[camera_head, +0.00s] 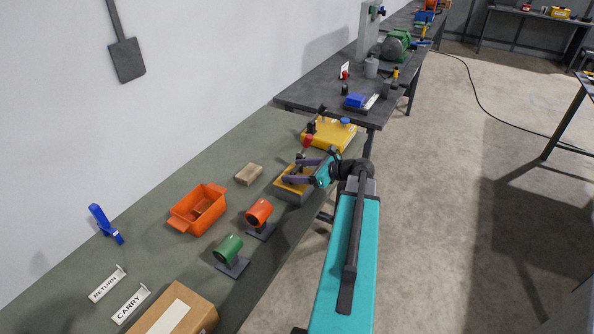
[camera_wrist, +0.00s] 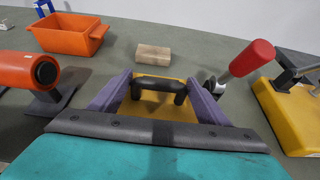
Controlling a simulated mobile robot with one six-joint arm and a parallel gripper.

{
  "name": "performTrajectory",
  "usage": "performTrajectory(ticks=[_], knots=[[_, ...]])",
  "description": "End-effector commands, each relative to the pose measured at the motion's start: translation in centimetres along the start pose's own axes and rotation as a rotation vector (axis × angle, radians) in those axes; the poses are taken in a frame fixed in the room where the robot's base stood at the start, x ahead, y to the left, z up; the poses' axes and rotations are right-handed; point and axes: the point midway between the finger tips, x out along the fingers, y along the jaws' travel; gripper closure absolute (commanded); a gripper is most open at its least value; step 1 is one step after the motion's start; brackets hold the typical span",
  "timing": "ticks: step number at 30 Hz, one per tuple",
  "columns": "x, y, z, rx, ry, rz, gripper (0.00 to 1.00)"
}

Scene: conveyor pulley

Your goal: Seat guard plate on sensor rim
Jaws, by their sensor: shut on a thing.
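The guard plate appears as a yellow plate (camera_wrist: 165,108) with a black bar handle (camera_wrist: 160,86) in the wrist view. My gripper (camera_wrist: 159,88) has its purple fingers shut on the plate's handle, one at each end. In the head view my gripper (camera_head: 298,175) is over the yellow plate (camera_head: 285,186), which lies flat on or just above a grey box (camera_head: 294,198), probably the sensor body with the rim. The rim is hidden under the plate. I cannot tell whether the plate touches it all round.
A yellow fixture (camera_head: 330,135) with a red-handled clamp (camera_wrist: 250,60) stands close on the right in the wrist view. A wooden block (camera_head: 249,174), orange bin (camera_head: 199,208), orange cylinder (camera_head: 259,213) and green cylinder (camera_head: 229,249) stand nearby on the bench (camera_head: 150,238).

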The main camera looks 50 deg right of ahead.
Motion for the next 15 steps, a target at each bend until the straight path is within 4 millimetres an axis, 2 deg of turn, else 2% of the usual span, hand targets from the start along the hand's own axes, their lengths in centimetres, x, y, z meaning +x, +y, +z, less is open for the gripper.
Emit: performTrajectory(ticks=[15], knots=[[0.12,-0.02,-0.27,0.0,-0.002,0.0,0.65]])
